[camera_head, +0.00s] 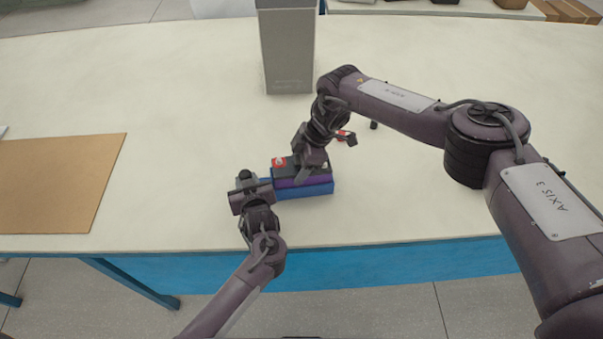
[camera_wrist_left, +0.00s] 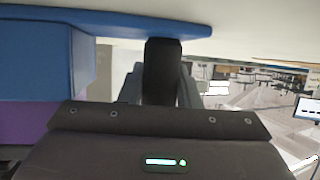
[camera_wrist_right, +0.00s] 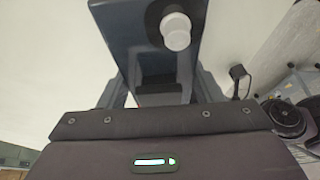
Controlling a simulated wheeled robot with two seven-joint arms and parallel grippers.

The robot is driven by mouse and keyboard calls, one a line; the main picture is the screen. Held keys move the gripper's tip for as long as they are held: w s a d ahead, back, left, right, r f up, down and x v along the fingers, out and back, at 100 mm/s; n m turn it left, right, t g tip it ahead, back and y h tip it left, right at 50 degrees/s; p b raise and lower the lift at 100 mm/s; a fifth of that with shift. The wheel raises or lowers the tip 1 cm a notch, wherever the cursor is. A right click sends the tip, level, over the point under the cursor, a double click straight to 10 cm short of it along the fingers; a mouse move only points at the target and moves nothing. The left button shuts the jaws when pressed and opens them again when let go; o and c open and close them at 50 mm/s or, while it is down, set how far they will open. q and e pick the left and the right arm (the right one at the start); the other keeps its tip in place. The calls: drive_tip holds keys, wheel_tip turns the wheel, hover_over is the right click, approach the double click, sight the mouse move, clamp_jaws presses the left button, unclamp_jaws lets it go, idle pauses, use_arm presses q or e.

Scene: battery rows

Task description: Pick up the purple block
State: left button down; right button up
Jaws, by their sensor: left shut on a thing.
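The purple block (camera_head: 318,181) lies in a stack, on top of a blue base (camera_head: 305,191) and under a dark battery (camera_head: 287,172) with a red terminal. It also shows at the lower left of the left wrist view (camera_wrist_left: 25,120). My left gripper (camera_head: 249,185) is at the left end of the stack, shut on the edge of the blue base (camera_wrist_left: 110,22). My right gripper (camera_head: 308,168) is over the right part of the battery and hides some of it. The right wrist view shows the battery (camera_wrist_right: 120,25) with a pale terminal between the fingers; whether they grip it is unclear.
A tall grey box (camera_head: 288,50) stands behind the stack. A small red-and-black item (camera_head: 345,137) lies behind my right gripper, partly hidden. A brown board (camera_head: 60,180) lies at the left. The table (camera_head: 180,100) is clear between the board and the stack; its front edge is close.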

clamp_jaws()
drive_tip(key=shift+w+r, duration=0.2)
drive_tip(key=shift+r, duration=0.2)
use_arm(q)
drive_tip(key=shift+f, duration=0.1)
use_arm(e)
wheel_tip(320, 180, up, 10)
drive_tip(key=shift+f, duration=0.25)
drive_tip(key=shift+s, duration=0.1)
use_arm(q)
drive_tip(key=c, duration=1)
unclamp_jaws()
drive_tip(key=v, duration=1.2)
drive_tip(key=shift+w, duration=0.1)
